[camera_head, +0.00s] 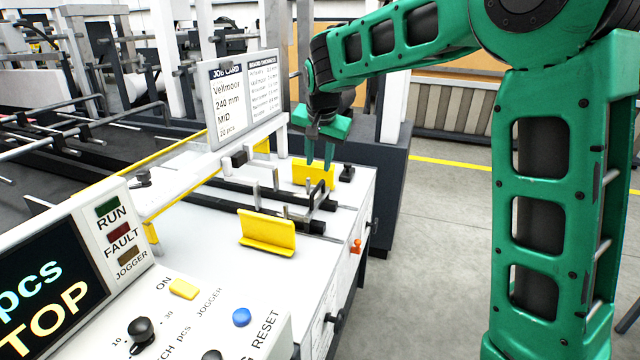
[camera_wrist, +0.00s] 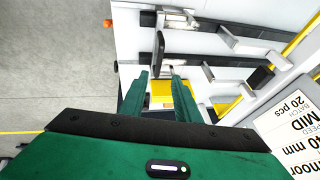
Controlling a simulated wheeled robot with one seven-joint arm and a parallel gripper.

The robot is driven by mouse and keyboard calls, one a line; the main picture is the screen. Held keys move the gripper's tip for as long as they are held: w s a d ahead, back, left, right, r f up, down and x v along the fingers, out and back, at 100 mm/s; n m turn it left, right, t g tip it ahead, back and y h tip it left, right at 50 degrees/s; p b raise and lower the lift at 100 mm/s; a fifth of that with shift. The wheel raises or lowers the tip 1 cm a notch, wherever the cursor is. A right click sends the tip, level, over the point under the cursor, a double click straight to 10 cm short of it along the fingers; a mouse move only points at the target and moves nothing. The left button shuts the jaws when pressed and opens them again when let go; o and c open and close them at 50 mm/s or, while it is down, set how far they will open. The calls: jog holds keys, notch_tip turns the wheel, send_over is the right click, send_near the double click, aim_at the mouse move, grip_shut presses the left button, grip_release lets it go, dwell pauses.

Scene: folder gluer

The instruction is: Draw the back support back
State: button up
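Two yellow angled plates sit by the dark rails of the white machine table. The near plate (camera_head: 267,234) is at the front end. The far plate (camera_head: 300,172) is at the back, and a yellow piece (camera_wrist: 160,90) shows between my fingers in the wrist view. I cannot tell for sure which one is the back support. My gripper (camera_head: 319,165) points down over the far plate, its fingers apart and partly hiding it. In the wrist view my gripper (camera_wrist: 158,73) is open with nothing clearly held. A dark upright handle (camera_wrist: 159,51) stands just beyond the fingertips; contact is unclear.
Dark rails (camera_head: 262,198) cross the white tabletop (camera_head: 195,232). A job card (camera_head: 243,97) stands left of my gripper. The control panel (camera_head: 60,280) fills the near left, with a blue button (camera_head: 241,317). An orange knob (camera_head: 356,246) is on the table's side. Floor at right is clear.

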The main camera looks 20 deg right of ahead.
aim_at(318, 186)
jog(key=x, duration=1)
jog(key=shift+d, duration=0.15)
jog(key=shift+s, duration=0.1)
grip_shut()
